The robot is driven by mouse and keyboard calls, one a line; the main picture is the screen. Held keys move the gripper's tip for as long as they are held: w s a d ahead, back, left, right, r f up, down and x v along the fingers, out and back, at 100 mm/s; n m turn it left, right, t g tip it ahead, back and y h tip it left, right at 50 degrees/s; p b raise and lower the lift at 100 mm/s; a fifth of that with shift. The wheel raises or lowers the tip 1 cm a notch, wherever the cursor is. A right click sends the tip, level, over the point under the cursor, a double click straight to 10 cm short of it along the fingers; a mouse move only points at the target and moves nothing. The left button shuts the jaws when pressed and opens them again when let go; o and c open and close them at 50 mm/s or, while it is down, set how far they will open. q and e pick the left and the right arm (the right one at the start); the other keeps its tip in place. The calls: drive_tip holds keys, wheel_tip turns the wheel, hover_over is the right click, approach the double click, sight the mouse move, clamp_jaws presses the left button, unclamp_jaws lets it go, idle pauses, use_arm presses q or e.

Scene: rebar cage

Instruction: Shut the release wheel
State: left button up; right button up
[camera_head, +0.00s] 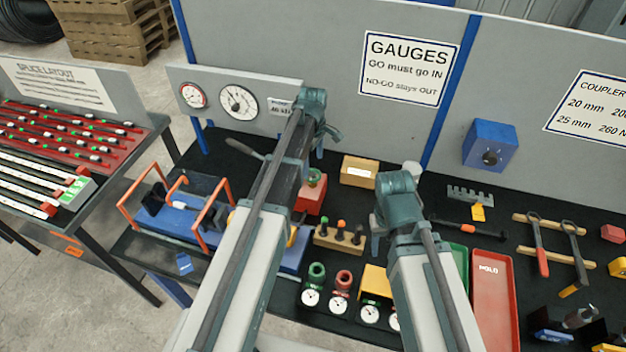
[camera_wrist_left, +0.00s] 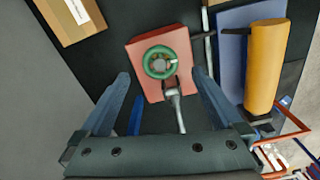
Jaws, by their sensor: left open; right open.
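The release wheel is a small green ring (camera_wrist_left: 160,62) on top of a red block (camera_wrist_left: 185,45). In the head view the wheel (camera_head: 315,177) and the block (camera_head: 311,201) show just right of my left arm. My left gripper (camera_wrist_left: 161,76) is open and empty, with one finger on each side of the block and the wheel between them in the wrist view. A silver stem (camera_wrist_left: 176,108) extends from the wheel side toward the gripper. I cannot tell any contact. My right gripper (camera_head: 378,232) is open, mostly hidden behind its own wrist, right of the block.
A cardboard box (camera_head: 359,171) stands behind the block. A wooden holder with pegs (camera_head: 339,238) and several dial gauges (camera_head: 340,301) are in front. An orange-handled blue rig (camera_head: 185,215) is left. A red tray (camera_head: 494,300) is right. The gauge panel (camera_head: 225,95) stands behind.

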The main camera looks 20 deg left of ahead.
sight(313, 174)
use_arm(q)
wheel_tip(313, 174, down, 5)
drive_tip(key=b, duration=0.4)
drive_tip(key=shift+f, duration=0.2)
use_arm(e)
wheel_tip(313, 174, down, 5)
drive_tip(key=shift+f, duration=0.15)
use_arm(q)
drive_tip(key=shift+c, duration=0.3)
drive_tip(key=c, duration=1.3)
